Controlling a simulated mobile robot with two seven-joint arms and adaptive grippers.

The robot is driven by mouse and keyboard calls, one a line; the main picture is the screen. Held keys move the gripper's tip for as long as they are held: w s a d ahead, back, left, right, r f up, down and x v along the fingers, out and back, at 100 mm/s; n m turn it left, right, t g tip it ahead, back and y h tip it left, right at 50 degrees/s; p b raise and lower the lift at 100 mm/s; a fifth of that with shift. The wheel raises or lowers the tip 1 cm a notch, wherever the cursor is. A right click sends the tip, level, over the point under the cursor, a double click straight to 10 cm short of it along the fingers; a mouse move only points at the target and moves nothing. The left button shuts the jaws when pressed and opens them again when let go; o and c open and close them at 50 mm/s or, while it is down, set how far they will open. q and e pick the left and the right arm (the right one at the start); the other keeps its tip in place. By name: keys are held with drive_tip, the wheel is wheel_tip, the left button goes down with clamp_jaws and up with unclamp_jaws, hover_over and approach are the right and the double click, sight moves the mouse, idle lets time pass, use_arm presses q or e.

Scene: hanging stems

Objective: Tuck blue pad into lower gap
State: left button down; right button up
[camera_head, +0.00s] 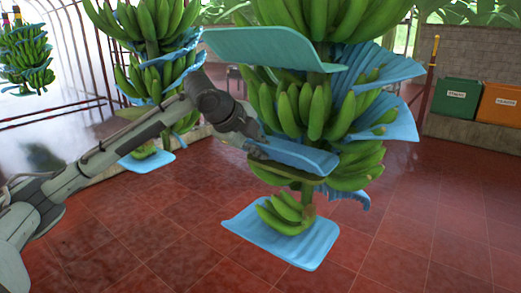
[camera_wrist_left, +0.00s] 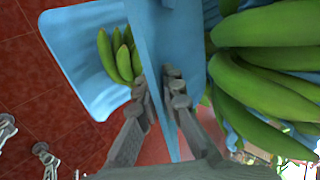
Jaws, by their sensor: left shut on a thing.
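My left gripper (camera_head: 255,150) is shut on the near edge of a blue pad (camera_head: 300,156), a thin curved sheet. In the left wrist view the left gripper (camera_wrist_left: 161,88) has a finger on each side of the pad (camera_wrist_left: 146,45). The pad lies about level at the front left of the large hanging banana bunch (camera_head: 318,105), below a big tier of green bananas and above the lower ones. How deep its far edge sits in the gap between tiers is hidden. My right gripper is not in view.
Another blue pad (camera_head: 215,228) lies under the lowest bananas (camera_head: 285,213). More pads stick out above, at the upper left (camera_head: 265,50) and right (camera_head: 395,118). Other bunches hang at left. Green (camera_head: 457,97) and orange (camera_head: 500,105) bins stand far right. The red tiled floor is clear.

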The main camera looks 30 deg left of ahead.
use_arm(q)
drive_tip(key=shift+f, duration=0.2)
drive_tip(key=shift+f, duration=0.1)
idle(0.4)
drive_tip(key=c, duration=1.6)
unclamp_jaws()
drive_tip(key=shift+s, duration=0.15)
drive_tip(key=v, duration=1.2)
